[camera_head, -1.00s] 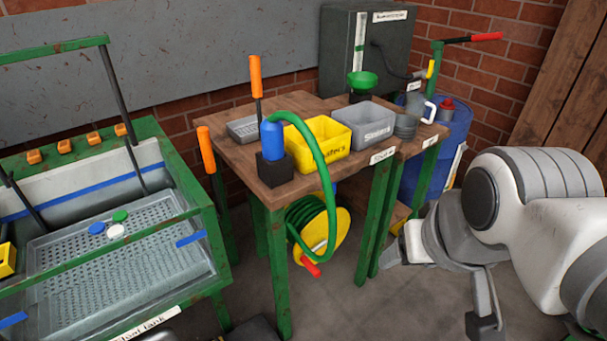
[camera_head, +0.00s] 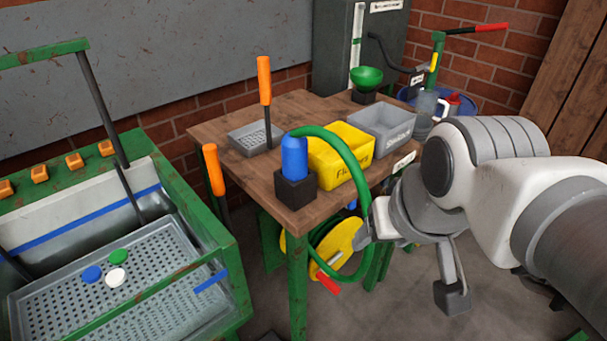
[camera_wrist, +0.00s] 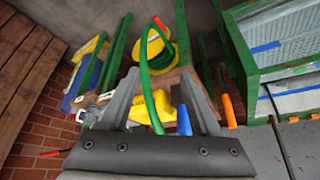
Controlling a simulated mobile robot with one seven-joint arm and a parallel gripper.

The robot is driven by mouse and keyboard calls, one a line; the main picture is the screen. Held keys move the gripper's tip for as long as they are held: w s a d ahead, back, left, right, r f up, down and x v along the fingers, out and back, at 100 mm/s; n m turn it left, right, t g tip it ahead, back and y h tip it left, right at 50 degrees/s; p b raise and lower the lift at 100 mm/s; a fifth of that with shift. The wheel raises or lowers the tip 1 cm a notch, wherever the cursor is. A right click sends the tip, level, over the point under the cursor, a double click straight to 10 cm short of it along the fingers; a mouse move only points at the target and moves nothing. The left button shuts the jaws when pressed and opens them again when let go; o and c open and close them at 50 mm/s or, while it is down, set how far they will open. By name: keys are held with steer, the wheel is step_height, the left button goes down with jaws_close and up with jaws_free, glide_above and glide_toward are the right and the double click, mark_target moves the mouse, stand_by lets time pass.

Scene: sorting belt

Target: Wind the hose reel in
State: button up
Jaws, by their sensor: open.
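The hose reel, a yellow disc (camera_head: 343,238), hangs under the near side of the wooden workbench, partly hidden by my gripper and the hose. The green hose (camera_head: 355,165) arches from the blue nozzle (camera_head: 294,155) in a black block on the bench down to the reel. A red grip (camera_head: 328,284) shows low at the reel. My gripper (camera_head: 408,268) is open, just right of the reel, with one finger close to the hose. In the wrist view the reel (camera_wrist: 168,48) lies beyond my open gripper (camera_wrist: 160,95), and the hose runs between the fingers; contact cannot be told.
A yellow bin (camera_head: 341,172) and a grey bin (camera_head: 380,148) stand on the workbench (camera_head: 215,135). Orange-handled levers (camera_head: 213,170) rise beside it. A green-framed tank (camera_head: 215,262) stands at left. The floor in front of the bench looks mostly clear.

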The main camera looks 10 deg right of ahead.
steer(key=w+d+f+m+g+y+b, duration=0.25)
steer(key=w+f+m+y, duration=0.3)
steer(key=f, duration=0.65)
steer(key=w+d+f+m+g+y+b, duration=0.1)
steer(key=w+d+f+m+g+y, duration=0.15)
steer(key=w+f+m+y, duration=0.65)
steer(key=d+f+m+t+b, duration=0.1)
steer(key=d+f+m+t, duration=0.15)
steer(key=f, duration=0.75)
steer(key=d+f+m+t, duration=0.2)
steer(key=f+t, duration=0.1)
steer(key=f, duration=0.6)
steer(key=m+t+h+b, duration=0.4)
steer(key=m+t+b, duration=0.2)
steer(key=m+t, duration=0.35)
glide_toward(321, 276)
steer(key=shift+m+g, duration=0.35)
steer(key=shift+g, duration=0.05)
steer(key=x, duration=0.5)
steer(key=shift+w+d+f, duration=0.25)
steer(key=shift+f, duration=0.1)
jaws_close()
